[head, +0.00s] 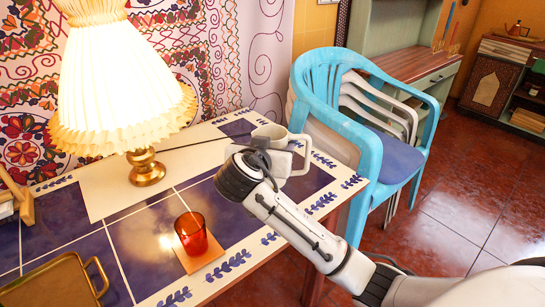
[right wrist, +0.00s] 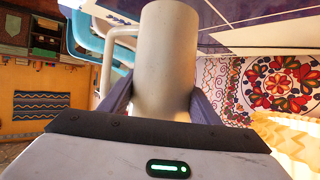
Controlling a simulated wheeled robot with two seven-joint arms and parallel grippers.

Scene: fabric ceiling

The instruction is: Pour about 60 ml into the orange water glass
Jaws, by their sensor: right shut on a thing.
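The orange water glass (head: 191,234) stands upright on an orange coaster (head: 201,256) near the table's front edge in the head view. Its contents cannot be made out. My right gripper (head: 262,158) is at the table's far right end, behind and to the right of the glass. It is shut on a pale grey jug (head: 270,133), partly hidden by my wrist. In the right wrist view the jug (right wrist: 166,60) sits between the two dark fingers (right wrist: 163,103), its handle to the left. Its liquid is not visible. My left gripper is not in view.
A lit lamp (head: 105,85) with a pleated shade stands at the back left of the table. A brass-coloured tray (head: 55,283) lies at the front left. Blue and white chairs (head: 345,120) stand beyond the right end. Blue-tiled tabletop (head: 150,240) around the glass is mostly clear.

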